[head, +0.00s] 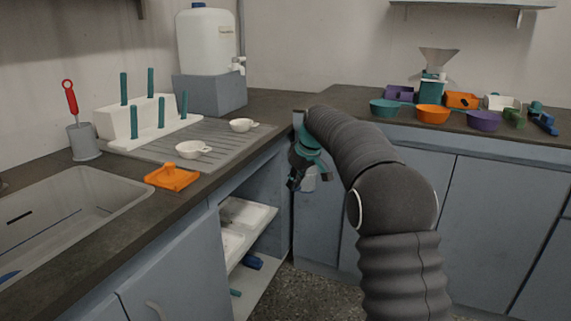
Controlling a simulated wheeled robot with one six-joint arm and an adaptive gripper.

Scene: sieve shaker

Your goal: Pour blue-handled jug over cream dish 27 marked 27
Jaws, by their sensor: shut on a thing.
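My gripper (298,184) hangs at the end of my dark arm, in front of the counter corner, with teal parts around its wrist. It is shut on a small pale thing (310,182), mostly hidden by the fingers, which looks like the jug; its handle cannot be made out. Two cream dishes with small handles stand on the grey drainboard to the left: a nearer one (193,150) and a farther one (241,125). Any number on them is too small to read. My gripper is to the right of both dishes and apart from them.
A sink (85,205) is at front left. Coloured bowls (433,114) line the right counter. An open shelf (245,215) is below.

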